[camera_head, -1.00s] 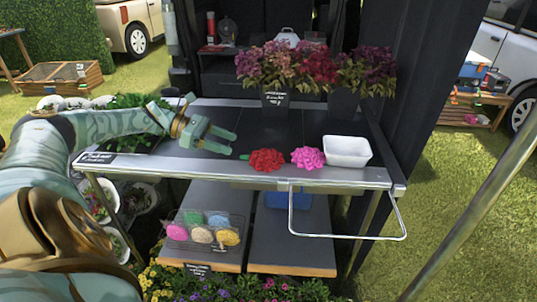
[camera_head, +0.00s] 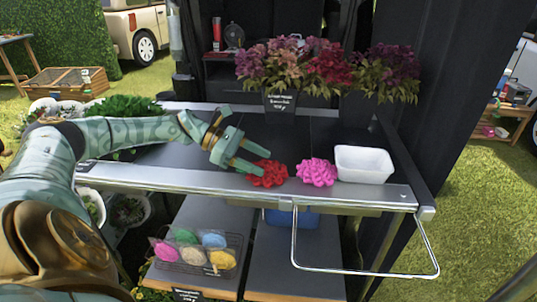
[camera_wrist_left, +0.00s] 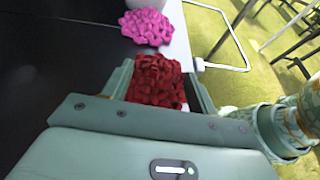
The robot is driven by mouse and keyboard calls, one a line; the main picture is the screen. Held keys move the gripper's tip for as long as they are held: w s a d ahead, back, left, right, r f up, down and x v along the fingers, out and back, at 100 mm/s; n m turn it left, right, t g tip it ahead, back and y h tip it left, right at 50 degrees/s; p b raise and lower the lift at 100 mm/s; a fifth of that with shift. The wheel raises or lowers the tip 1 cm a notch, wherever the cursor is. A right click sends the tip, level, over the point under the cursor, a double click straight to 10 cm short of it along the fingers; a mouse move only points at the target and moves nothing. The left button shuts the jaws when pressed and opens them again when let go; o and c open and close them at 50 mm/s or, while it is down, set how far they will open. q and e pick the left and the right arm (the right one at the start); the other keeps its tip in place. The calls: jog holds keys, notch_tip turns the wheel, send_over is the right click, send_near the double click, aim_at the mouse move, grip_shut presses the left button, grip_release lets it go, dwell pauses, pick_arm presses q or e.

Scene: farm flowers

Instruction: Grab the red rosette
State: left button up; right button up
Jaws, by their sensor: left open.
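The red rosette (camera_head: 268,173) lies on the dark tabletop near the front edge of the table. My left gripper (camera_head: 254,163) is open, with its fingers reaching to the left side of the rosette in the head view. In the left wrist view the red rosette (camera_wrist_left: 157,82) sits in the space between the two open fingers (camera_wrist_left: 158,80). Whether the fingers touch it I cannot tell. My right gripper is not in view.
A pink rosette (camera_head: 317,172) lies just right of the red one, and a white tray (camera_head: 363,164) stands right of that. Potted flowers (camera_head: 285,68) stand at the back. The metal front edge (camera_head: 345,193) runs close by. The table's middle is clear.

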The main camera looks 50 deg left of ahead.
aim_at(273, 168)
pick_arm(q)
jog(key=b+x, duration=0.1)
jog(key=x, duration=0.4)
jog(key=shift+w+d+f, duration=0.1)
jog(key=shift+d+f, duration=0.05)
jog(key=c, duration=0.9)
jog(key=shift+c, duration=1.4)
